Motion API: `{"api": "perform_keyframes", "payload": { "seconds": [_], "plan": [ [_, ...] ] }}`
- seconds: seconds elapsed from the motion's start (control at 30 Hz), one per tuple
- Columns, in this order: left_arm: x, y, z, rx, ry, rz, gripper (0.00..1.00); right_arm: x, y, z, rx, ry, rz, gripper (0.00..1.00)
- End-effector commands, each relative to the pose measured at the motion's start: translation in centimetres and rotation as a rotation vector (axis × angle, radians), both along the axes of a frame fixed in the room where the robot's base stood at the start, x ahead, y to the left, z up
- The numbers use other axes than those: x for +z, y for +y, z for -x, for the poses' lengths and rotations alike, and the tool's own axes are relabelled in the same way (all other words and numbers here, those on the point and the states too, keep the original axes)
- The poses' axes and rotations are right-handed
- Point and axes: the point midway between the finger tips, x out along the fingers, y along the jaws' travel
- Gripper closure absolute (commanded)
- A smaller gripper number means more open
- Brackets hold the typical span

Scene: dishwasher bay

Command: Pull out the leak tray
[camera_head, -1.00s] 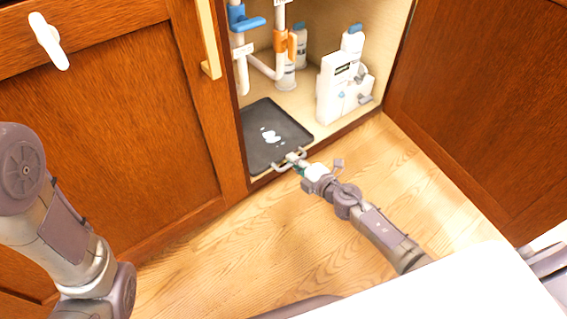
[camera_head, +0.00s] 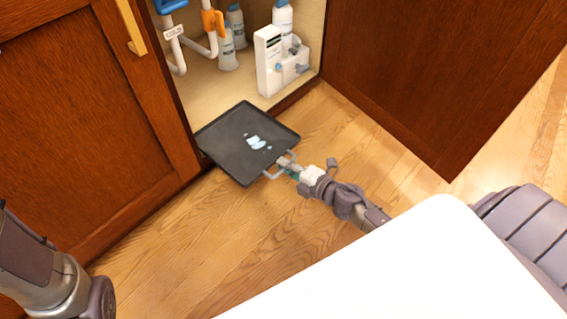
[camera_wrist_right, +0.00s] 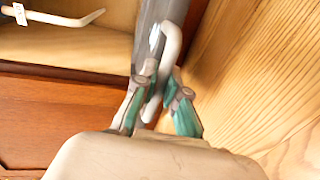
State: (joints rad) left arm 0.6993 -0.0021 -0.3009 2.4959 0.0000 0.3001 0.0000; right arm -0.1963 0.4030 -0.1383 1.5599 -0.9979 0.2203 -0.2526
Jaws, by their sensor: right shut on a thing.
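The leak tray (camera_head: 225,137) is a dark, square, shallow tray with a small pale puddle (camera_head: 256,142) on it. In the head view it juts out of the open cabinet over the wooden floor, with its back part still at the cabinet opening. Its light handle (camera_head: 270,175) is on the edge facing me. My right gripper (camera_head: 289,168) is shut on this handle. In the right wrist view the handle (camera_wrist_right: 172,45) passes between the green-padded fingers of the right gripper (camera_wrist_right: 160,100). My left gripper is out of view; only part of my left arm shows at lower left.
Inside the cabinet stand a white box-like unit (camera_head: 268,62), several bottles and white pipes with a blue valve (camera_head: 170,5) and an orange valve (camera_head: 213,22). An open door (camera_head: 430,70) stands at the right. The wooden floor (camera_head: 190,235) before the cabinet is clear.

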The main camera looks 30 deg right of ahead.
Motion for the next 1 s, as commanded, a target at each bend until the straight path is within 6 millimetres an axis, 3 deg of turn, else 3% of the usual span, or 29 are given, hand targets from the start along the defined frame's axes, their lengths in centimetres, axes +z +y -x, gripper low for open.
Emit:
{"api": "perform_keyframes", "payload": {
  "seconds": [0.23, 0.27, 0.3, 0.67, 0.77, 1.0],
  "plan": [
    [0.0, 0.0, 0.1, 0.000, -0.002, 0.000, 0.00, 0.0, 0.1, 0.0, 0.001, 0.000, 0.000, 1.00],
    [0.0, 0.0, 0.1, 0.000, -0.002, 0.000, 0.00, 0.0, 0.1, 0.0, 0.001, 0.000, 0.000, 0.84],
    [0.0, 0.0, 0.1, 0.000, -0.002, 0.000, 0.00, 0.0, 0.1, 0.0, 0.001, 0.000, -0.001, 0.78],
    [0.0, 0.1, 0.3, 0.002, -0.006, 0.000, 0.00, 0.0, -0.1, 0.3, 0.000, 0.001, -0.001, 0.77],
    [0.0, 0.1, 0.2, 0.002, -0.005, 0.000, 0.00, 0.2, -0.5, 1.4, 0.000, 0.002, 0.000, 0.77],
    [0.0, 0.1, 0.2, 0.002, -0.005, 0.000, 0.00, 1.2, -2.1, 6.1, 0.000, 0.005, 0.002, 0.77]
  ]
}}
